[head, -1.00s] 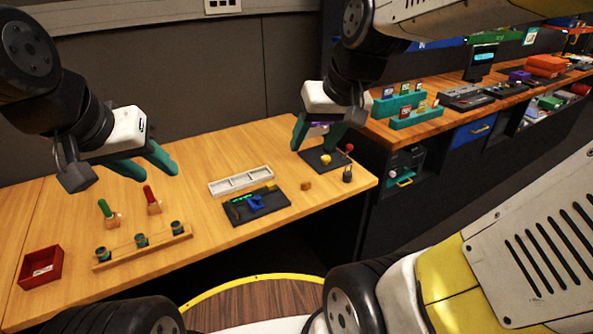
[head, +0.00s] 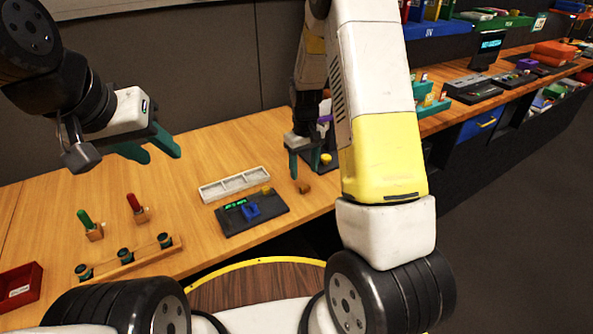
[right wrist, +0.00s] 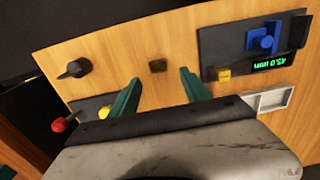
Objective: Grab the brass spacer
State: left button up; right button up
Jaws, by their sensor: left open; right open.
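The brass spacer (head: 304,188) is a small brown block on the wooden table, right of the dark gauge panel. In the right wrist view the spacer (right wrist: 158,66) lies just beyond the fingertips, roughly between their lines. My right gripper (head: 308,168) is open with teal fingers, pointing down near the spacer. In the right wrist view the right gripper (right wrist: 160,80) has nothing between its fingers. My left gripper (head: 162,156) is open and empty above the left part of the table.
The gauge panel (head: 232,222) has a blue slider and green display; a white tray (head: 234,184) lies behind it. The yellow ball (right wrist: 104,112), red knob (right wrist: 58,125) and black knob (right wrist: 74,68) flank the right gripper. Green and red handles (head: 135,205) stand left.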

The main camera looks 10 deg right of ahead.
aim_at(305, 186)
jog(key=f, duration=0.7)
jog(key=shift+d, duration=0.25)
grip_shut()
